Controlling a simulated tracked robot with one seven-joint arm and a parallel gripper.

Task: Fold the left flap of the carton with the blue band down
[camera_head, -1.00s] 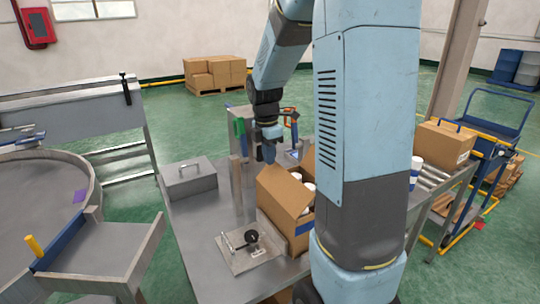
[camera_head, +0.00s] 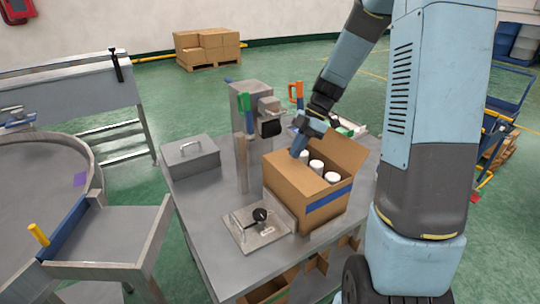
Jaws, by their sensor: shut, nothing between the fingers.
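The brown carton with the blue band (camera_head: 328,199) stands on the grey metal table. Several white-topped cans (camera_head: 316,167) show in its open top. Its right flap (camera_head: 342,154) stands up and leans outward. A brown panel shows along the left edge of the top; I cannot tell surely how far this left flap is folded. My gripper (camera_head: 298,153) is shut and empty, pointing down at the rear left of the carton's top. I cannot tell whether its tips touch the cardboard.
A grey lidded box (camera_head: 189,160) is at the table's left. A grey machine column with a black head (camera_head: 271,128) stands behind the carton. Bare table (camera_head: 205,205) shows at the left front.

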